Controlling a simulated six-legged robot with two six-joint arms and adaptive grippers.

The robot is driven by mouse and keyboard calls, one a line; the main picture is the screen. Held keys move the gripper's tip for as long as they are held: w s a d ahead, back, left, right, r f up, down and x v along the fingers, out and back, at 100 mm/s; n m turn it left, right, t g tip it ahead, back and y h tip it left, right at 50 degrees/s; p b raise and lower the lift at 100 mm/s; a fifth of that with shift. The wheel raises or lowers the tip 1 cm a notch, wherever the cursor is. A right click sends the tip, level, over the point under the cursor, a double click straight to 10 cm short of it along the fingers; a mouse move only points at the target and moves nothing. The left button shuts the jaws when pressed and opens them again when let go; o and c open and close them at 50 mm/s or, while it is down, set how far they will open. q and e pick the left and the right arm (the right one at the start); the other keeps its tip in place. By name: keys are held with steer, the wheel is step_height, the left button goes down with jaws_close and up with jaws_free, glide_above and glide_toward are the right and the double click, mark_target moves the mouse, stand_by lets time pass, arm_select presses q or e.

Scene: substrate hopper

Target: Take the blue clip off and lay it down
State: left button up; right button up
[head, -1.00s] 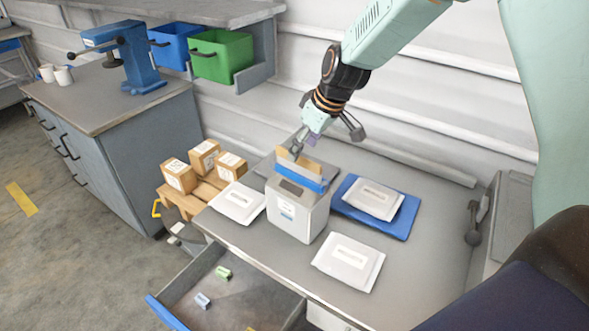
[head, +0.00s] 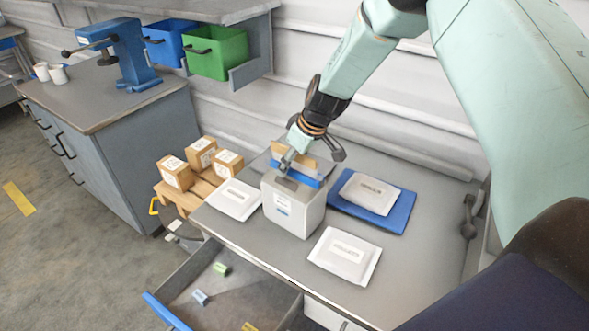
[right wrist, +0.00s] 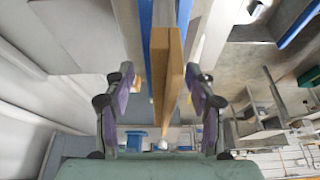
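The blue clip (head: 309,181) is a long bar across the top of a pale grey hopper box (head: 294,213). It runs along the near side of an upright tan piece (head: 318,165). My right gripper (head: 311,157) is above the box, over the clip and the tan piece. In the right wrist view its two fingers (right wrist: 160,80) stand apart, with the tan piece (right wrist: 168,70) between them and the blue clip (right wrist: 145,28) farther up. No grip on either shows. One finger partly hides the clip in the head view. My left gripper is out of view.
White packets lie left (head: 234,199) and front right (head: 345,255) of the box; another (head: 369,193) lies on a blue mat (head: 400,217). An open drawer (head: 190,262) with small blocks juts out in front. Small cartons (head: 176,175) stand at left. Bare tabletop (head: 430,240) lies at right.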

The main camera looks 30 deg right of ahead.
steer(key=shift+s+r, duration=0.1)
steer(key=shift+s, duration=0.05)
steer(key=shift+c, duration=1.4)
steer(key=shift+w+a, duration=0.15)
steer(key=shift+w, duration=0.1)
steer(key=c, duration=0.5)
steer(key=shift+s, duration=0.1)
steer(key=shift+c, duration=1.3)
steer(key=shift+s, duration=0.1)
